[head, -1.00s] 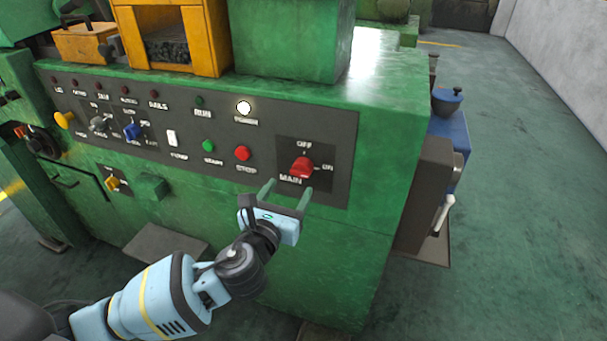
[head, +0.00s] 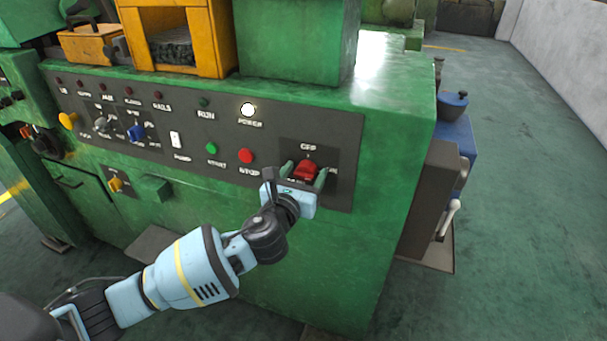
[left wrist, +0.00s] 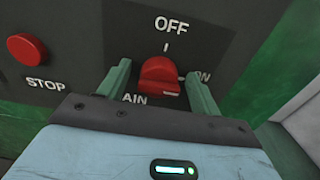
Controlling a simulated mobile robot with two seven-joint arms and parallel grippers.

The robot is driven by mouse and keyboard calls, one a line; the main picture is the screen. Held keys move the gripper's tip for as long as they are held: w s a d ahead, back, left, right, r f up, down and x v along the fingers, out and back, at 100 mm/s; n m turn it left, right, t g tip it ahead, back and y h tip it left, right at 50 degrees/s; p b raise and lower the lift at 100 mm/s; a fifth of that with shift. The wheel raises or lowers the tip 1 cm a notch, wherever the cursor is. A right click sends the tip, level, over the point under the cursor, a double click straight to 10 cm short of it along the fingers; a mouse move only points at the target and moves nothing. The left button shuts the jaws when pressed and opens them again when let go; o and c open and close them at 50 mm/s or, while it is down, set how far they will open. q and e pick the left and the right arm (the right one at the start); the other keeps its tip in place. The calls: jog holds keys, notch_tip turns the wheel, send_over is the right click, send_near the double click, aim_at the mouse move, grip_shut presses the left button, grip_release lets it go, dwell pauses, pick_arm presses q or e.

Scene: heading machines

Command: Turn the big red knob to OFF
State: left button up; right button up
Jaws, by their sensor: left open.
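The big red knob (head: 306,171) sits on the dark control panel of the green machine, with OFF printed above it and ON to its right. In the left wrist view the knob (left wrist: 159,77) has a pale mark at its lower right, nearer ON than OFF. My left gripper (head: 305,172) is open, with one green finger on each side of the knob. In the left wrist view its fingers (left wrist: 160,85) stand apart from the knob, with gaps visible on both sides. The word MAIN is partly hidden by the gripper. My right gripper is not in view.
A red STOP button (head: 247,156) and a green START button (head: 211,148) lie left of the knob. A lit white POWER lamp (head: 248,110) is above them. A grey box with a lever (head: 437,195) is on the machine's right side.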

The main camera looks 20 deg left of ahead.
pick_arm(q)
jog(key=c, duration=1)
jog(key=shift+o, duration=0.2)
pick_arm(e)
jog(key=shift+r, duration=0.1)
